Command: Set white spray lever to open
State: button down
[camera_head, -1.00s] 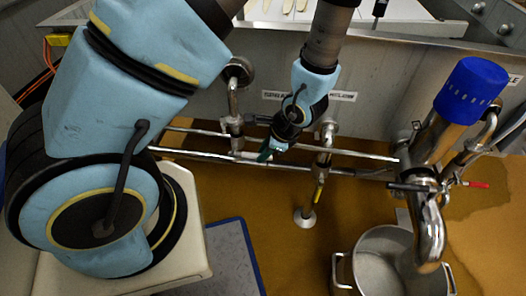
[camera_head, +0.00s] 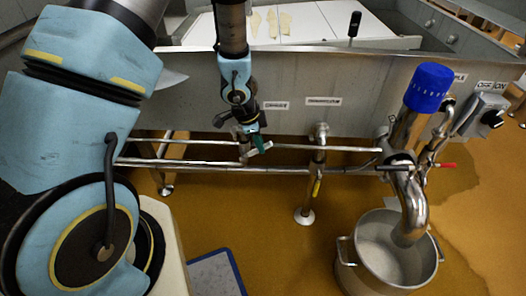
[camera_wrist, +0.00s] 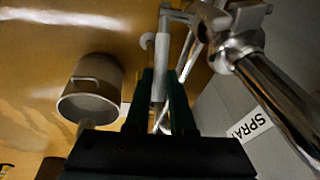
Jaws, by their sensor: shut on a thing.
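The white spray lever (camera_wrist: 160,68) shows in the wrist view as a pale, slim bar reaching from the metal valve pipe (camera_wrist: 238,50) down between my dark fingers. My gripper (camera_wrist: 164,85) is shut on the lever, with one finger on each side. In the head view my gripper (camera_head: 258,141) points down at the pipework in front of the grey tank wall. A small pale piece of the lever (camera_head: 266,148) shows by the green fingertips, and the fingers hide part of it. A label reading "SPRA…" (camera_wrist: 256,122) is on the wall beside the valve.
Horizontal pipes (camera_head: 200,165) run just below my gripper. A tall pipe with a blue cap (camera_head: 428,88) stands at the right above a metal pot (camera_head: 385,255). A red-handled valve (camera_head: 446,165) is beside it. The brown floor (camera_head: 270,235) is open in front.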

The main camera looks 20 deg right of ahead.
jog(key=shift+w+a+r+g+h+p, duration=0.45)
jog(key=shift+a+r+h+p, duration=0.35)
jog(key=shift+h, duration=0.3)
jog(key=shift+w+a+r+n+g+h+p, duration=0.15)
jog(key=shift+w+a+g+h+p, duration=0.1)
jog(key=shift+a+h+p, duration=0.3)
jog(key=shift+w+a+r+n+g+h+p, duration=0.1)
jog(key=shift+w+a+n+g+h+p, duration=0.1)
jog(key=shift+a+h+p, duration=0.35)
jog(key=h, duration=0.1)
jog(key=a+g+h, duration=0.1)
jog(key=shift+w+a+f+h+p, duration=0.1)
jog(key=shift+w+a+h+p, duration=0.1)
jog(key=shift+w+h+p, duration=0.15)
jog(key=shift+w+a+f+g+h+b, duration=0.1)
jog(key=shift+w+a+g+h+b, duration=0.2)
jog(key=shift+a+h, duration=0.35)
jog(key=shift+w+a+f+g+h+b, duration=0.1)
jog(key=shift+w+a+g+h+b, duration=0.2)
jog(key=shift+h, duration=0.5)
jog(key=shift+s+a+n, duration=0.1)
jog(key=shift+a+n, duration=0.05)
jog(key=shift+n, duration=0.1)
jog(key=c, duration=0.8)
grip_release()
jog(key=shift+o, duration=0.2)
jog(key=v, duration=1)
jog(key=shift+a, duration=0.35)
